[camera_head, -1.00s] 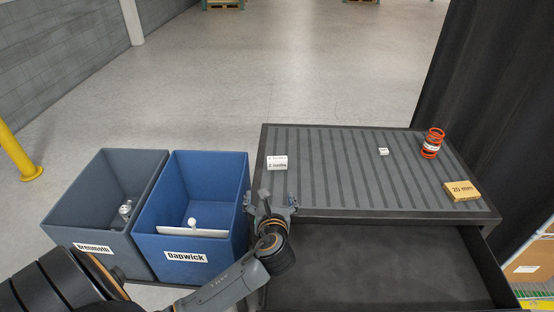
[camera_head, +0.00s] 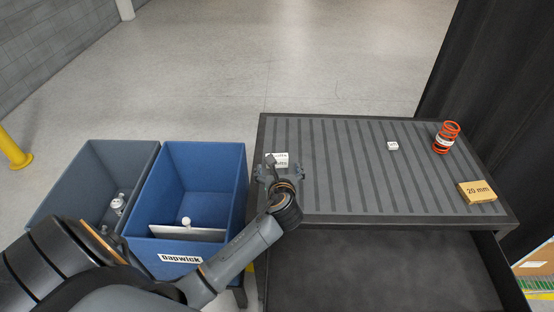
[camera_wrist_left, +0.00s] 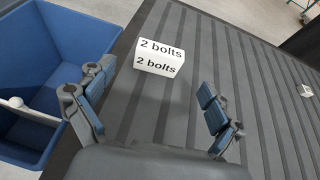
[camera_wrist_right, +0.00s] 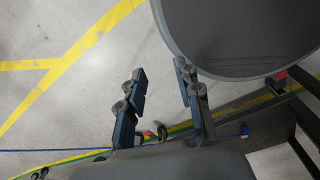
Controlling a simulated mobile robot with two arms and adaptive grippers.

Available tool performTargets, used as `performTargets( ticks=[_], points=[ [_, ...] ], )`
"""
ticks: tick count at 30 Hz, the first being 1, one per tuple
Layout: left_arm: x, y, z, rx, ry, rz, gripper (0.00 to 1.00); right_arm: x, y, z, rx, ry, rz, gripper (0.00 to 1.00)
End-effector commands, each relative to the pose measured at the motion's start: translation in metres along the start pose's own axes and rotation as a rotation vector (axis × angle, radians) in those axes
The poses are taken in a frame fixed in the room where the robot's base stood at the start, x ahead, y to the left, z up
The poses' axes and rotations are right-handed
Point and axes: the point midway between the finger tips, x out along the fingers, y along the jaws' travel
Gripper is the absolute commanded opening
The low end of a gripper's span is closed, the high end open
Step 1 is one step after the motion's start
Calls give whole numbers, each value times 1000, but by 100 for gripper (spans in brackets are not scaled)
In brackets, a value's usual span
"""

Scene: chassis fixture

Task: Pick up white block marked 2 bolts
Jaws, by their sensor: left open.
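The white block marked 2 bolts (camera_wrist_left: 159,57) lies on the ribbed grey top near its left edge. It also shows in the head view (camera_head: 281,160), partly covered by my left gripper. My left gripper (camera_head: 280,172) is open, its fingers spread over the table top just in front of the block. In the left wrist view the fingertips (camera_wrist_left: 155,85) stand apart with the block beyond them, nearer the left finger; nothing is between them. My right gripper (camera_wrist_right: 160,75) shows only in its wrist view, open and empty above the floor.
A blue bin labelled Dapwick (camera_head: 243,205) and a grey bin (camera_head: 62,180) stand left of the table. A small white block (camera_head: 392,146), an orange spring (camera_head: 447,137) and a 20 mm block (camera_head: 477,191) lie to the right. An open drawer (camera_head: 380,270) is in front.

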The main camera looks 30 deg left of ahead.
Motion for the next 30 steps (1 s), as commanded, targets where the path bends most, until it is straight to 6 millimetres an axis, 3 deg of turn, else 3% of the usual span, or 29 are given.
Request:
performTargets(
  ticks=[4,9,18,27,28,30],
  points=[
    [15,0,0,-1,1,1,92,-1,3,2,-1,-3,4,34],
    [26,0,2,-2,1,1,92,-3,3,-12,1,17,4,34],
    [64,1,2,0,1,1,92,-8,-8,-21,7,30,-9,34],
    [69,0,2,-1,1,-1,92,-8,-8,-18,6,25,-9,34],
    [69,0,2,-1,1,-1,90,-8,-8,-17,6,24,-9,34],
    [69,0,2,-1,1,-1,76,-8,-6,-15,5,21,-7,34]
  ],
)
